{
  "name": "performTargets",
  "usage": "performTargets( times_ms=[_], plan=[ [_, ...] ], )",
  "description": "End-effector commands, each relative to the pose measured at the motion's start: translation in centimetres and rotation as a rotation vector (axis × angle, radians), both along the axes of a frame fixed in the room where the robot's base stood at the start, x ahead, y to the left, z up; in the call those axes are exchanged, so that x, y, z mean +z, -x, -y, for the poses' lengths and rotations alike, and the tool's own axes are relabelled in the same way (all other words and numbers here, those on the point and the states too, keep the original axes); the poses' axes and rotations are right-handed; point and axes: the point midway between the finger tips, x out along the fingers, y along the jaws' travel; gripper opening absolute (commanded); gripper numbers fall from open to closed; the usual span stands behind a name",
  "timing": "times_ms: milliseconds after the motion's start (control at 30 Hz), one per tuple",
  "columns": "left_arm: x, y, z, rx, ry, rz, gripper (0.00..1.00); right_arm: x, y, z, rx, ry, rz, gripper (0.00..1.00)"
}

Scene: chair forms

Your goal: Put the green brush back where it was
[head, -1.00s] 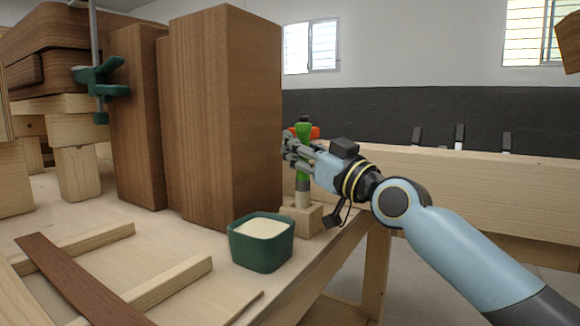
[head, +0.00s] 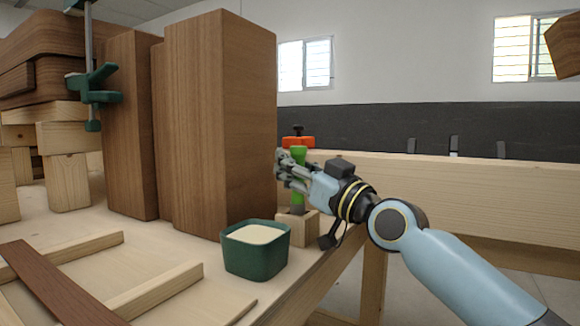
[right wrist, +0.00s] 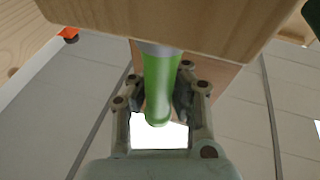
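The green brush (head: 298,154) is upright, handle up, at the right of the table by the tall brown boards. Its grey ferrule meets the top of a small pale wooden block (head: 299,230); the bristles are hidden. How deep the brush sits is not visible. My left gripper is not in view.
A dark green tub (head: 256,258) with pale contents stands just left of the block, near the table edge. Tall brown boards (head: 218,120) rise close behind. An orange clamp (head: 298,141) shows behind the brush. Wooden strips (head: 150,290) lie at the front left.

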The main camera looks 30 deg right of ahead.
Motion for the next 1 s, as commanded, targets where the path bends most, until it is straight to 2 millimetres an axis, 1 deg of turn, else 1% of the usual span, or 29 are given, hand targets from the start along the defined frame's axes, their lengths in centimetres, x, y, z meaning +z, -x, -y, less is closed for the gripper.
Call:
performTargets(
  times_ms=[33, 100, 133, 400, 467, 567, 600, 700, 900, 1000],
  plan=[
    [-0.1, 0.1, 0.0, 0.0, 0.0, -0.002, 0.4, -1.6, -0.1, 0.1, 0.002, -0.004, -0.036, 0.17],
    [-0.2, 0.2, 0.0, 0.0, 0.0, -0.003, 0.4, -1.7, -0.1, 0.1, 0.002, -0.005, -0.036, 0.26],
    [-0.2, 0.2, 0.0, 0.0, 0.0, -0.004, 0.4, -1.7, -0.1, 0.0, 0.002, -0.005, -0.036, 0.29],
    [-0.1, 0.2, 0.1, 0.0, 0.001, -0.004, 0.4, -1.6, -0.1, 0.0, 0.002, -0.008, -0.037, 0.29],
    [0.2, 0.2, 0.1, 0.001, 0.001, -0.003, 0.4, -1.3, -0.1, 0.0, 0.002, -0.008, -0.036, 0.29],
    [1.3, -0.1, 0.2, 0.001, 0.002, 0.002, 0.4, -0.1, -0.1, 0.0, 0.002, -0.008, -0.035, 0.29],
    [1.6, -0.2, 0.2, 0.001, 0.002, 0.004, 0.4, -0.2, 0.3, 0.2, 0.001, -0.006, -0.039, 0.29],
    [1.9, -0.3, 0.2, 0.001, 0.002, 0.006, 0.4, -0.9, 2.7, 0.7, 0.003, 0.0, -0.037, 0.29],
    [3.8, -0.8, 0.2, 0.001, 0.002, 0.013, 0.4, -1.7, 7.0, 1.9, 0.002, 0.001, -0.031, 0.29],
    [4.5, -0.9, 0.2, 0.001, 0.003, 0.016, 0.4, -2.0, 8.7, 2.3, 0.002, 0.0, -0.027, 0.29]
  ],
)
